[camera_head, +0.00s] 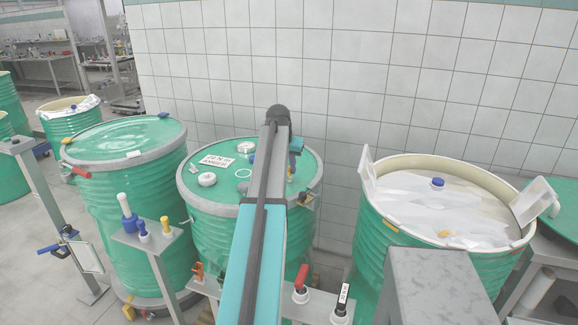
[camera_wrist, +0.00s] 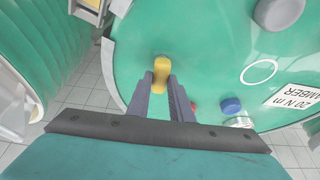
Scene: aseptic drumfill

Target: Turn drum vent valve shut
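The middle green drum (camera_head: 225,190) has a closed lid with a label, caps and a white ring. In the wrist view a small yellow handle (camera_wrist: 161,70), which looks like the vent valve's, stands near the lid's edge. My gripper (camera_wrist: 163,88) points at it, one dark finger on each side of the handle's near end. The fingers are apart by about the handle's width; I cannot tell whether they press on it. The valve body under the handle is hidden. In the head view my arm covers the handle and most of the gripper.
On the lid are a blue cap (camera_wrist: 230,105), a grey cap (camera_wrist: 278,12), a white ring (camera_wrist: 259,72) and a torque label (camera_wrist: 294,99). Another lidded drum (camera_head: 120,150) stands left. An open lined drum (camera_head: 440,205) stands right. A tiled wall (camera_head: 340,80) is behind.

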